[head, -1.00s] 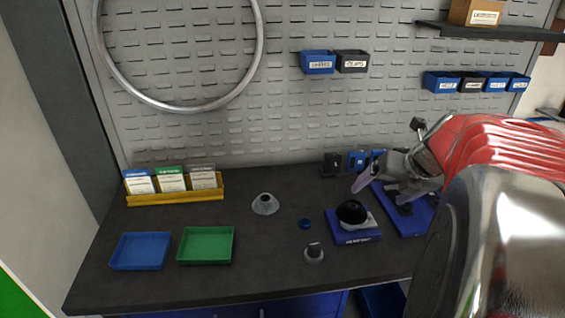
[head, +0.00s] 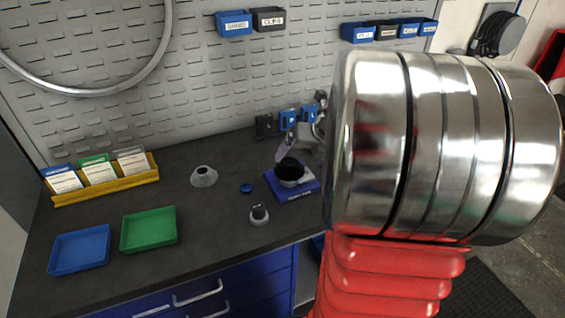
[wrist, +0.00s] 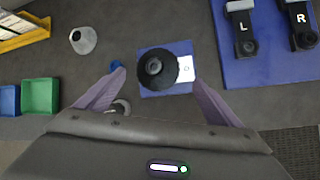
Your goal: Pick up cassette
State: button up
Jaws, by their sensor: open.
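A silver-grey stepped cone with a dark hole on top, which looks like the cassette (head: 204,176), stands on the dark bench left of my gripper. It also shows at the upper left of the wrist view (wrist: 83,40). My gripper (wrist: 153,82) is open and empty, its purple fingers spread above the bench. Between and beyond them in the wrist view lies a round black part (wrist: 157,66) on a blue pad (wrist: 150,89), with a white piece beside it. In the head view, my arm hides most of the gripper.
Blue (head: 79,249) and green (head: 148,229) trays sit at the left, before a yellow card holder (head: 108,183). A blue mat (wrist: 268,68) holds parts marked L and R.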

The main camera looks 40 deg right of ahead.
aim_at(294, 165)
jog(key=shift+w+f, duration=0.1)
jog(key=shift+f, duration=0.1)
jog(key=shift+f, duration=0.1)
jog(key=shift+x, duration=2.55)
jog(key=shift+a, duration=0.1)
jog(key=c, duration=1.4)
